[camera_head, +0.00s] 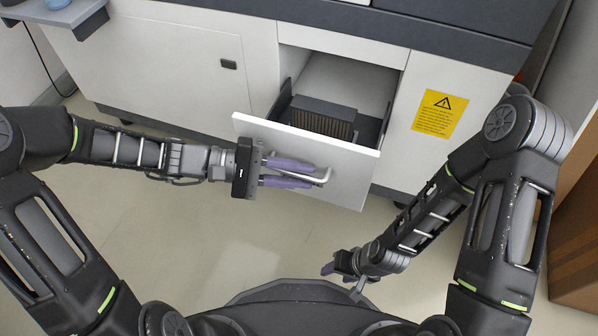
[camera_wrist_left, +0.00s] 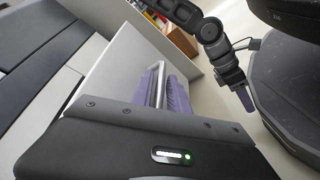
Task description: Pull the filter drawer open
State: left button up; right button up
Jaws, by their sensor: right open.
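The filter drawer (camera_head: 340,160) stands pulled out of the white cabinet, with its white front panel well clear of the opening. A dark filter block with a ribbed brown face (camera_head: 322,120) sits inside it. The pale bar handle (camera_head: 322,177) is on the drawer front. My left gripper (camera_head: 302,176) is shut on the handle, with a purple finger on either side of the bar. The left wrist view also shows the handle (camera_wrist_left: 160,84) between the fingers. My right gripper (camera_head: 343,267) is open and empty, low in front of the drawer and apart from it.
The cabinet (camera_head: 180,60) has a closed door left of the drawer and a yellow warning label (camera_head: 440,112) on its right. A grey shelf (camera_head: 60,14) juts out at top left. A brown wooden piece (camera_head: 577,250) stands at far right. Bare floor lies below the drawer.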

pick_arm(q)
jog(key=p+v, duration=0.2)
jog(key=v, duration=0.5)
jog(key=shift+a, duration=0.4)
dwell(0.4)
